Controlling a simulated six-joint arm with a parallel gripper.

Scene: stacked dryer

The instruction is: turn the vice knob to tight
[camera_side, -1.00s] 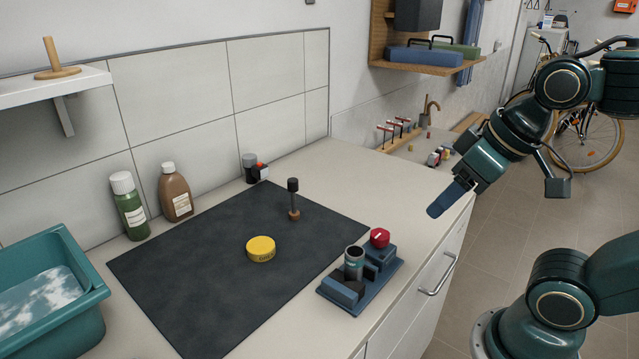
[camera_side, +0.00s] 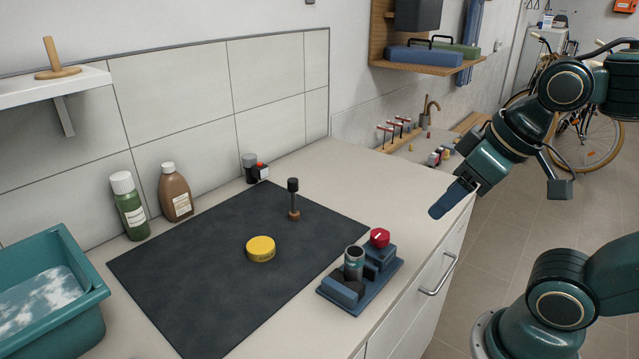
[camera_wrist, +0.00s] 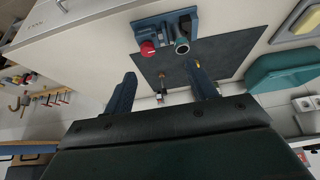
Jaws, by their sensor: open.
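A blue vice (camera_side: 342,293) sits at the front right corner of the dark mat. Its red knob (camera_side: 380,238) is on the right end, and a dark cylinder with a pale rim (camera_side: 354,262) stands between its jaws. In the wrist view the red knob (camera_wrist: 148,48) shows a white mark, and the cylinder (camera_wrist: 182,46) is beside it. My gripper (camera_side: 438,211) is up and to the right of the vice, apart from the knob. In the wrist view my gripper (camera_wrist: 165,82) has its two blue fingers spread with nothing between them.
A yellow round tin (camera_side: 261,249) and an upright dark-headed tool (camera_side: 293,199) are on the mat (camera_side: 190,285). Two bottles (camera_side: 129,205) stand by the wall, and a teal tub (camera_side: 85,318) is at the left. The counter right of the mat is mostly clear.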

